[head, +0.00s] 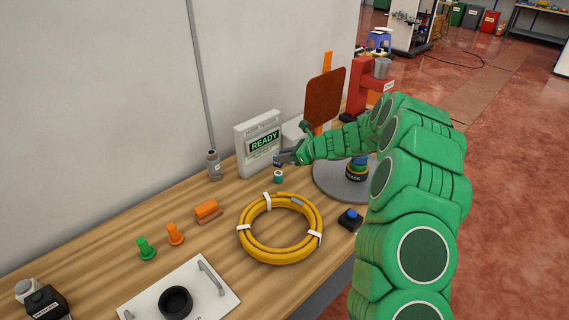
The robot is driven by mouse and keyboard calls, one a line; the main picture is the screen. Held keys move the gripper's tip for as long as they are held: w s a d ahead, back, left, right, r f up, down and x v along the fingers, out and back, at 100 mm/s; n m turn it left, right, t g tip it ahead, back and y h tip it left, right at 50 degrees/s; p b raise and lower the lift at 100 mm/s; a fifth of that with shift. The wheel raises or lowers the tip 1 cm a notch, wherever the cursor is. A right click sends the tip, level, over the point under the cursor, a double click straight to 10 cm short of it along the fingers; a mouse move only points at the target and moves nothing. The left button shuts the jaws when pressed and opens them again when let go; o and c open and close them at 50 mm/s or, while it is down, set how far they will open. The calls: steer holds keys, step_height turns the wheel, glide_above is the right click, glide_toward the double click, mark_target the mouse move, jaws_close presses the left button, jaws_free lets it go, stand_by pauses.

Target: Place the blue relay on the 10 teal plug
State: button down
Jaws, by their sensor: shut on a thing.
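My gripper (284,160) is at the end of my green arm, in front of the white READY box. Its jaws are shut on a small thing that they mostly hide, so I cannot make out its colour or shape. A small teal cylinder with a pale top (278,177), which looks like the teal plug, is just below the jaws. It seems to stand upright on the table, apart from the fingertips. I cannot make out a number on it. No blue relay shows clearly.
The READY box (259,144) stands behind the gripper, a grey bottle (214,166) to its left. A yellow hose coil (243,236), a black box with a blue top (350,219) and a round grey base (325,187) lie nearer. Orange and green pieces (146,248) stand left.

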steer(key=shift+w+a+f, duration=0.1)
steer(key=shift+w+f, duration=0.1)
steer(key=shift+f, duration=0.75)
steer(key=shift+w+f, duration=0.15)
steer(key=shift+f, duration=0.8)
steer(key=c, duration=0.9)
jaws_free()
steer(key=shift+f, duration=0.1)
steer(key=shift+c, duration=0.2)
